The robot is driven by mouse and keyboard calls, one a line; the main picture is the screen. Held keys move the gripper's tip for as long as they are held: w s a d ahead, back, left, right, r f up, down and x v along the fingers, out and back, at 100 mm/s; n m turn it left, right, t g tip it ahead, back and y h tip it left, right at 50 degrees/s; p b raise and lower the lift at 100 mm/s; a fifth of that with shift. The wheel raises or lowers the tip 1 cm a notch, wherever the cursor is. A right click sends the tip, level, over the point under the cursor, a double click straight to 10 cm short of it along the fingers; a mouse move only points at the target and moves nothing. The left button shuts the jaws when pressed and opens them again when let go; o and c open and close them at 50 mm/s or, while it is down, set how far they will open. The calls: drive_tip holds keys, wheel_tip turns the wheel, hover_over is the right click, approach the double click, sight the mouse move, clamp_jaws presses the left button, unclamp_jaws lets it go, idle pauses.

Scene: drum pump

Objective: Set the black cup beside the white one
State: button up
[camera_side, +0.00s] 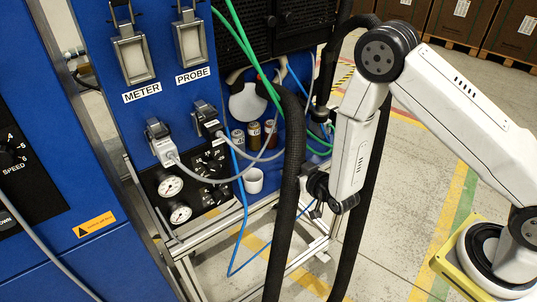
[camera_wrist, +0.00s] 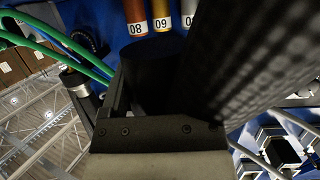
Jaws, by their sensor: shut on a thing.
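The white cup (camera_side: 253,180) stands upright on the ledge below the labelled containers in the side view. My gripper (camera_wrist: 150,85) is shut on a dark object that looks like the black cup (camera_wrist: 152,60); its outline is hard to make out against the dark jaws in the wrist view. In the side view the gripper's front and what it holds are hidden behind a thick black hose, to the right of the white cup. The white cup cannot be made out in the wrist view.
The thick black hose (camera_side: 291,190) hangs between my gripper and the white cup as seen from the side; it also crosses the wrist view (camera_wrist: 250,65). Labelled containers (camera_side: 254,134) stand behind the white cup. Green, blue and grey cables hang nearby. Gauges (camera_side: 170,186) sit to the left.

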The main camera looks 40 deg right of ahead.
drive_tip(key=shift+s+a+f, duration=0.15)
drive_tip(key=shift+a+f, duration=0.2)
drive_tip(key=shift+a, duration=0.05)
approach(274, 173)
drive_tip(key=shift+s+r, duration=0.15)
drive_tip(key=shift+r, duration=0.6)
drive_tip(key=shift+w, duration=0.25)
drive_tip(key=shift+w+d+f, duration=0.1)
drive_tip(key=shift+w+d, duration=0.05)
drive_tip(key=shift+w, duration=2.2)
drive_tip(key=shift+w+d, duration=0.15)
drive_tip(key=shift+w, duration=2.15)
drive_tip(key=shift+f, duration=0.35)
drive_tip(key=shift+f, duration=0.1)
drive_tip(key=o, duration=0.7)
drive_tip(key=shift+c, duration=0.2)
